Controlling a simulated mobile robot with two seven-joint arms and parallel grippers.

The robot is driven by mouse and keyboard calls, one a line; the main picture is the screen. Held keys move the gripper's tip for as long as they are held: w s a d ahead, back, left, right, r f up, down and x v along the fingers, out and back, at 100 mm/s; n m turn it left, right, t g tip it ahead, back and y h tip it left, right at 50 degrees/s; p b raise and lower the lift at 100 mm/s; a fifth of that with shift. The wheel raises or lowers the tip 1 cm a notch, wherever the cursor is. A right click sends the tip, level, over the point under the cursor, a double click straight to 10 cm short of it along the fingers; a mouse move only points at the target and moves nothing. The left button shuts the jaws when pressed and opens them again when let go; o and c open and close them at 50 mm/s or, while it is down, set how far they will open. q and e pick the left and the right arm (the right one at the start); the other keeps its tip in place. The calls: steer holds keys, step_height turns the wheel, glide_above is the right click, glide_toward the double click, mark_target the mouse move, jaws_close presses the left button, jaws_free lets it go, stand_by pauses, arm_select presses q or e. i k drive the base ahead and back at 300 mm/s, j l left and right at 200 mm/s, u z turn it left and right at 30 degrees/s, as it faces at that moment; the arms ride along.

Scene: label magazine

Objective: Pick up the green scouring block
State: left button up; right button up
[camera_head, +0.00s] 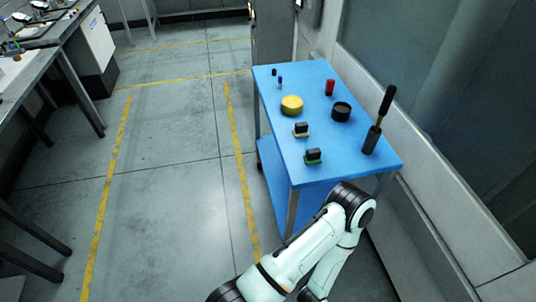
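A small block with a dark top and a green underside (313,157) sits near the front edge of the blue table (350,179). I take it to be the green scouring block. A similar dark block with a cream underside (301,130) stands just behind it. One of my arms bends up from the bottom in front of the table's near corner, apart from the block. Neither of my grippers shows in this view.
Also on the table are a yellow round thing (292,105), a black round container (341,112), a red can-like thing (330,87), small blue (280,82) and dark (274,72) pieces, and a tall black-handled tool (378,120). A wall runs along the right. Floor is clear leftward.

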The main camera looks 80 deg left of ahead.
mark_target(313, 156)
steer(key=j+u, duration=0.1)
steer(key=u, duration=1.85)
